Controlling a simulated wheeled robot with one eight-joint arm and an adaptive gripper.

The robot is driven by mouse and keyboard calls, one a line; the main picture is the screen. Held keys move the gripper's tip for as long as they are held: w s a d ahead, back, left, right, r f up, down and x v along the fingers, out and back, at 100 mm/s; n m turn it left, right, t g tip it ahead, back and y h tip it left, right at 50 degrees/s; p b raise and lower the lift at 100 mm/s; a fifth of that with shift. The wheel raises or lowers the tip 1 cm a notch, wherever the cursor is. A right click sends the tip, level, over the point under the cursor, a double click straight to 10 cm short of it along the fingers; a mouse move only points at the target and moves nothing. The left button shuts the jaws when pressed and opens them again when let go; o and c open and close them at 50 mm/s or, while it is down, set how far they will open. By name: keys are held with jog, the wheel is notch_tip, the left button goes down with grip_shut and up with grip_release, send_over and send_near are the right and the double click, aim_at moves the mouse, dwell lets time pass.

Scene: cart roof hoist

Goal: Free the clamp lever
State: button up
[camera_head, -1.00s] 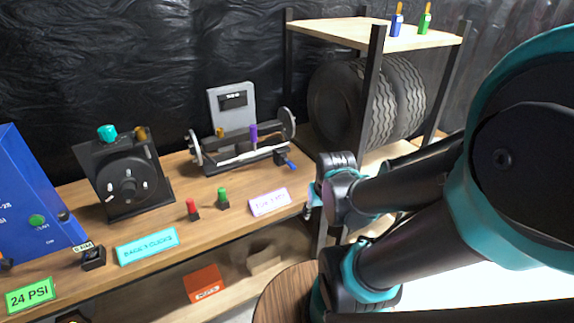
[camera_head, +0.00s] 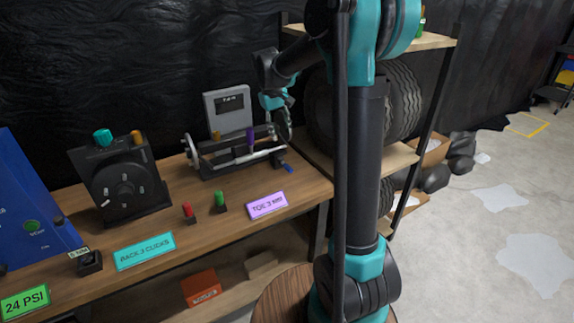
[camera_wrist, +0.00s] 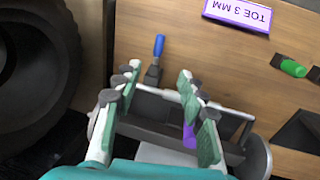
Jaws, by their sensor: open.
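The clamp lever, with a blue handle (camera_head: 286,168), sits at the right end of the toe fixture (camera_head: 235,165) on the workbench. In the wrist view the blue handle (camera_wrist: 158,46) points away from the fixture bar (camera_wrist: 165,112), beyond my fingertips and between their lines. My gripper (camera_head: 283,122) is above the right end of the fixture. In the wrist view my gripper (camera_wrist: 157,85) has its fingers spread apart with nothing between the tips. A purple knob (camera_wrist: 189,136) on the fixture shows beside the right-hand fingers. The lever's pivot is partly unclear.
A purple "TOE 3 MM" sign (camera_head: 266,205) lies in front of the fixture. Green (camera_head: 220,200) and red (camera_head: 188,211) buttons stand left of it. A black dial box (camera_head: 118,182) is farther left. A rack with tires (camera_head: 404,100) stands close on the right.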

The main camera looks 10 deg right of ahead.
send_near(287, 166)
jog(key=f, duration=0.3)
jog(key=d+f, duration=0.1)
jog(key=f, duration=0.4)
jog(key=shift+w+d+f, duration=0.35)
jog(key=shift+w+f, duration=0.05)
jog(key=shift+c, duration=0.2)
grip_shut()
